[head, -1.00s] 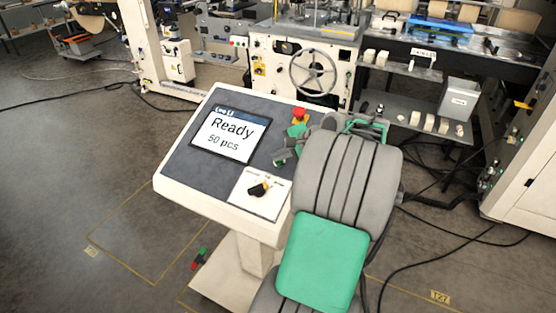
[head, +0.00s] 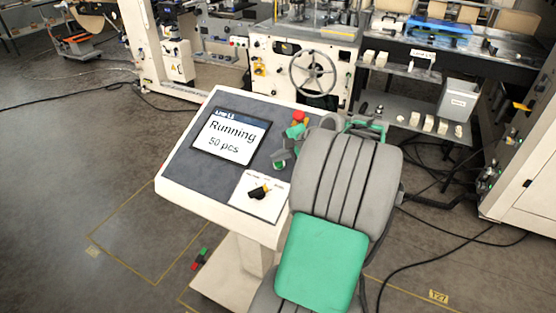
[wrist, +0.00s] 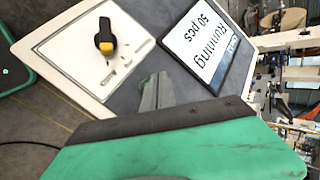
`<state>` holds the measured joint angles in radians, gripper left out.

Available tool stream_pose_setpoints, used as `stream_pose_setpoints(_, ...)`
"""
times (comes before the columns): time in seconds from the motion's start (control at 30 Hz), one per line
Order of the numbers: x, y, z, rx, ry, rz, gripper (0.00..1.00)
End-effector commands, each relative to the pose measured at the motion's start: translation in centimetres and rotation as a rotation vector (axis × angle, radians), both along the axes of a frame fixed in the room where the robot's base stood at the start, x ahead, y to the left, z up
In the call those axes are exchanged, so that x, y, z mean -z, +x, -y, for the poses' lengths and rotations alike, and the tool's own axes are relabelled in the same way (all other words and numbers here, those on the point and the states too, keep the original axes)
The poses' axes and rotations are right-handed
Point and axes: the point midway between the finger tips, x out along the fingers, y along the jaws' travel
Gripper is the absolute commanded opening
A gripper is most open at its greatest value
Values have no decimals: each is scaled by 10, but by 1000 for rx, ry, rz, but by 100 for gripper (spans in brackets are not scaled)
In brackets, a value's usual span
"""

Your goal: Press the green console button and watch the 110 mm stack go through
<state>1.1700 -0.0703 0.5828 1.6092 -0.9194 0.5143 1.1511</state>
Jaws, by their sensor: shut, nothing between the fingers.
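The console (head: 180,175) stands with its slanted grey panel facing up; its screen (head: 231,135) reads "Running 50 pcs". The green button (head: 279,166) shows as a small green patch on the panel, partly hidden by my gripper (head: 276,156). My gripper is shut and empty, its tips just above and beside the button; I cannot tell whether they touch it. I cannot pick out the 110 mm stack.
A red emergency stop (head: 299,116) sits at the panel's far edge, close to my arm. A black selector knob (head: 259,192) is on the white plate nearer. A machine with a handwheel (head: 313,73) stands behind. Cables cross the floor at right; floor at left is mostly clear.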

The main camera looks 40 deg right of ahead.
Motion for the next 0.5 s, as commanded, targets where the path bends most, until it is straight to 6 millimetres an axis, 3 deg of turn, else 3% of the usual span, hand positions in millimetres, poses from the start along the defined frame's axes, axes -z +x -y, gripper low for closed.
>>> stream_pose_setpoints(0.27,0,0,0,0,0,0,0)
stream_pose_setpoints(0.5,-21,-2,-7,-1,-1,1,0)
